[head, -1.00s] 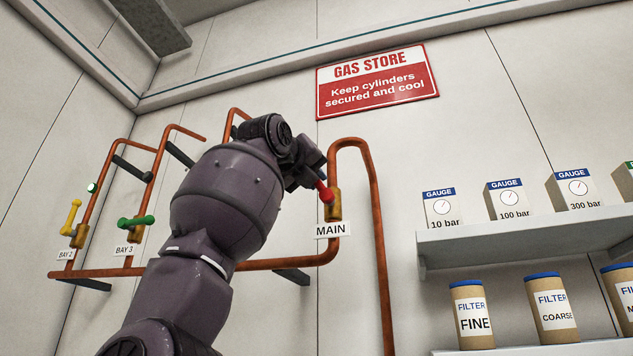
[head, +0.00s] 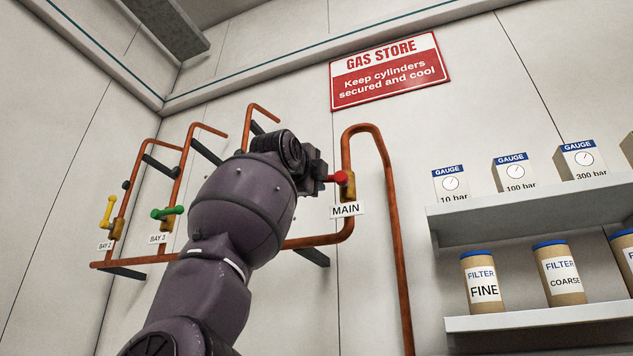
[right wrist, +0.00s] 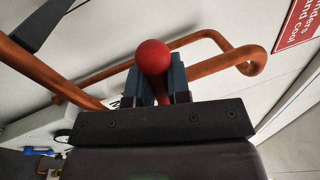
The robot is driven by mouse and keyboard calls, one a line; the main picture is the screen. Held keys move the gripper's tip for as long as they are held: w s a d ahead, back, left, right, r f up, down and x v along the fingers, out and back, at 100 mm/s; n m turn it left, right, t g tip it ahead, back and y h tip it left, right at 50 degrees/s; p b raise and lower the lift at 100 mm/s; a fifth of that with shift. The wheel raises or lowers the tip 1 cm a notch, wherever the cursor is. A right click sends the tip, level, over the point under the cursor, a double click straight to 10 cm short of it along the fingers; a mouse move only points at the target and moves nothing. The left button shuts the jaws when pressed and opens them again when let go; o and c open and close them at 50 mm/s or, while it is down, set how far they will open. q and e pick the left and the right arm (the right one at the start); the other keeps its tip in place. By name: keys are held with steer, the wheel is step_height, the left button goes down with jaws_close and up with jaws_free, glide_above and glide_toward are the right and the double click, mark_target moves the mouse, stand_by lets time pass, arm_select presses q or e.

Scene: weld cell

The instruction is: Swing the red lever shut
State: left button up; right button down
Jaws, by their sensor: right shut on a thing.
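The red lever (head: 339,177) is on the brass MAIN valve (head: 349,188), on a copper pipe at the wall. In the right wrist view, the lever's round red knob (right wrist: 152,57) sticks up past the two blue-grey fingers of the right gripper (right wrist: 161,85), which are shut on the lever. My left gripper is out of view.
A yellow lever (head: 107,211) at BAY 2 and a green lever (head: 167,212) at BAY 3 are to the left. Copper pipe (head: 389,200) runs down right of the valve. Shelves (head: 540,211) with gauge boxes and filter cans are at the right.

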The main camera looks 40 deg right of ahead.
steer(key=shift+w+f+n+b, duration=0.1)
steer(key=shift+f+n+b, duration=0.3)
steer(key=shift+n, duration=0.4)
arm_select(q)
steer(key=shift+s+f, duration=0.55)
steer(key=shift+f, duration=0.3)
arm_select(e)
steer(key=shift+f+n+t, duration=0.15)
steer(key=shift+n+t, duration=0.15)
steer(key=shift+n, duration=0.1)
steer(key=c, duration=1.1)
jaws_free()
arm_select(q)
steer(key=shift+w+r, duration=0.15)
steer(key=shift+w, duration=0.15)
arm_select(e)
steer(key=shift+a, duration=0.1)
